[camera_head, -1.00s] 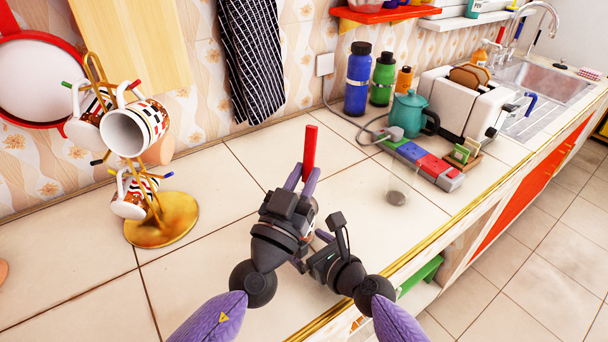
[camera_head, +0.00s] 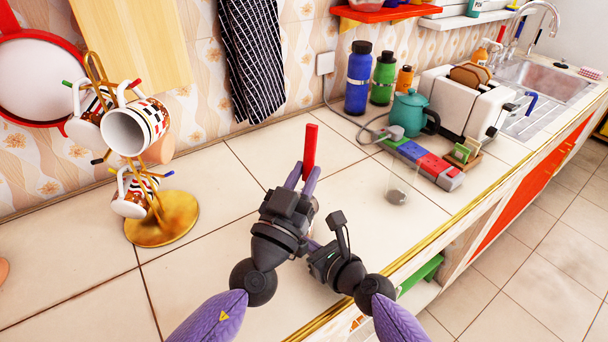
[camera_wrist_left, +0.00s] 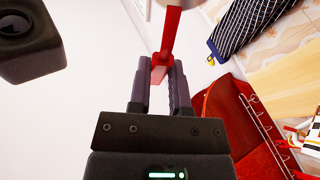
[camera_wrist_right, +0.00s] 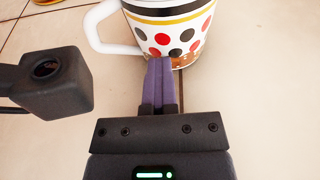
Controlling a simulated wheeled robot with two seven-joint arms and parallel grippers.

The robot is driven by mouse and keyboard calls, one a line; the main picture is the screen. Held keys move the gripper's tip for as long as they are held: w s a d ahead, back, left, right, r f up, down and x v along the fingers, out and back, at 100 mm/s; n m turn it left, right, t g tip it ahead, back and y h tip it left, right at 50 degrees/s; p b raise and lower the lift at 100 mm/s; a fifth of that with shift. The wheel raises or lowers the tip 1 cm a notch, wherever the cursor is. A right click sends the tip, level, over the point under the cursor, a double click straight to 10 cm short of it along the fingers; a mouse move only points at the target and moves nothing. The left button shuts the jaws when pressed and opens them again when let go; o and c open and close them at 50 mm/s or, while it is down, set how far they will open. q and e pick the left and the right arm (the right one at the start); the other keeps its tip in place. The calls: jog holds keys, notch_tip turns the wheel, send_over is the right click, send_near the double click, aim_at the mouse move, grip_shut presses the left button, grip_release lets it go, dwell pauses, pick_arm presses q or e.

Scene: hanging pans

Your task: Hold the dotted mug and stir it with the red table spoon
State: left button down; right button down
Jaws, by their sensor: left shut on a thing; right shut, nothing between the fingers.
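My left gripper (camera_head: 303,177) is shut on the red table spoon (camera_head: 311,147) and holds it upright above the counter. The spoon also shows between the fingertips in the left wrist view (camera_wrist_left: 170,35). The dotted mug (camera_wrist_right: 165,35), white with red and black dots and a white handle at left, stands on the counter in the right wrist view. My right gripper (camera_wrist_right: 160,62) is shut and empty, its fingertips in front of the mug's lower side; I cannot tell if they touch. In the head view the mug and the right fingertips are mostly hidden behind my left gripper.
A gold stand (camera_head: 165,225) with several hanging mugs is at left. A clear glass (camera_head: 400,185) stands right of my grippers. A power strip (camera_head: 425,160), teal kettle (camera_head: 406,113), toaster (camera_head: 465,100) and bottles (camera_head: 358,80) are farther back. The counter at left centre is clear.

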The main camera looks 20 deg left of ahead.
dwell(0.8)
grip_release()
